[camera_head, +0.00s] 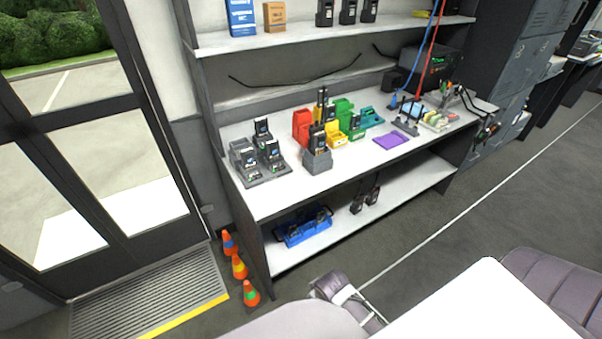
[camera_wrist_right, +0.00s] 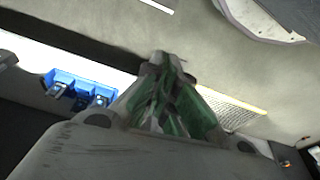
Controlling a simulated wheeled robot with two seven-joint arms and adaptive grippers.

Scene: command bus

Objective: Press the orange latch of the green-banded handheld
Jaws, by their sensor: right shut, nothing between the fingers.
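Several dark handhelds stand in grey cradles on the white counter in the head view. One group sits at the counter's left, with a rear handheld (camera_head: 262,128), a front right one (camera_head: 272,150) and a front left one (camera_head: 248,158). Another handheld (camera_head: 317,138) stands in a separate grey holder (camera_head: 317,160). All are too small to make out a green band or an orange latch. My right gripper (camera_wrist_right: 163,62) is shut and empty in the right wrist view, over the floor and apart from the counter's handhelds. My left gripper is not in view.
Red (camera_head: 301,126), yellow and green bins stand mid-counter, with a purple pad (camera_head: 391,140) to their right. A blue crate (camera_head: 303,228) is on the lower shelf and also shows in the right wrist view (camera_wrist_right: 92,84). Orange cones (camera_head: 250,293) stand by the counter's left end.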

